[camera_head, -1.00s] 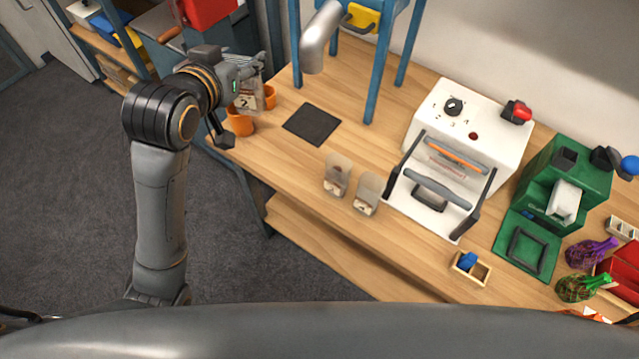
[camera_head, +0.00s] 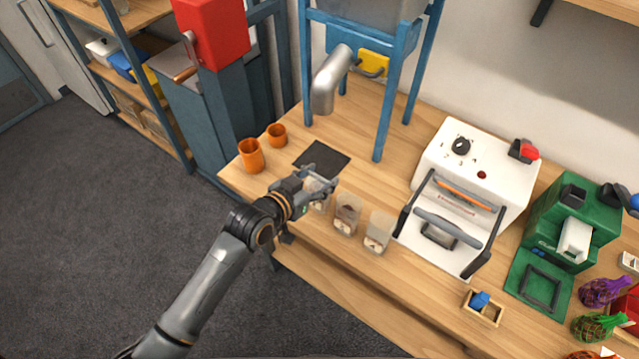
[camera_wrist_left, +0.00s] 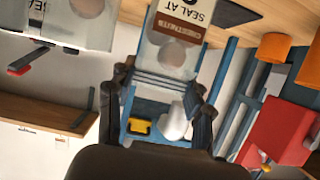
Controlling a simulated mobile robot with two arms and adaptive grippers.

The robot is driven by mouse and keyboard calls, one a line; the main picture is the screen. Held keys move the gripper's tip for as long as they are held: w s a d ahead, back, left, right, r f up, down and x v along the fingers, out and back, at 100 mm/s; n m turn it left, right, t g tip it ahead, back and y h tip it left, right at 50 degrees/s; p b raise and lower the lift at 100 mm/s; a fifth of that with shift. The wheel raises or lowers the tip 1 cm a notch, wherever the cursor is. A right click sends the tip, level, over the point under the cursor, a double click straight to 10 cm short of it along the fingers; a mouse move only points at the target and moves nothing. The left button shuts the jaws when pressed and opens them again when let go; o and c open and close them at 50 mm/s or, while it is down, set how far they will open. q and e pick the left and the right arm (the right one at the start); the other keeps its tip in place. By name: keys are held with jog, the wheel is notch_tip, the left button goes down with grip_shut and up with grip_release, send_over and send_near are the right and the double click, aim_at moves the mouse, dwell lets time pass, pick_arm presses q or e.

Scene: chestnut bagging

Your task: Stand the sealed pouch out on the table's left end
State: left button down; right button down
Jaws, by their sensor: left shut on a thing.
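My left gripper (camera_head: 318,190) is shut on a clear pouch (camera_head: 317,203) near the table's front edge. The gripper hides much of this pouch, and I cannot tell whether its base touches the table. In the left wrist view the held pouch (camera_wrist_left: 172,50) shows a brown and white label, upside down, between the fingers (camera_wrist_left: 163,105). Two more pouches, a middle one (camera_head: 347,214) and a right one (camera_head: 378,233), stand in a row to its right. The wooden table's left end (camera_head: 236,181) is left of the gripper. My right gripper is out of view.
Two orange cups (camera_head: 251,155) (camera_head: 277,135) stand at the table's left end. A dark mat (camera_head: 322,160) lies behind the gripper. A blue stand with a metal spout (camera_head: 330,80) rises behind it. A white sealing machine (camera_head: 470,175) stands right of the pouches.

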pick_arm(q)
notch_tip(320, 180, down, 2)
jog(key=shift+f, duration=0.1)
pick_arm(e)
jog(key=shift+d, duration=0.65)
pick_arm(q)
jog(key=shift+f, duration=0.1)
jog(key=c, duration=0.8)
grip_release()
jog(key=shift+c, duration=0.2)
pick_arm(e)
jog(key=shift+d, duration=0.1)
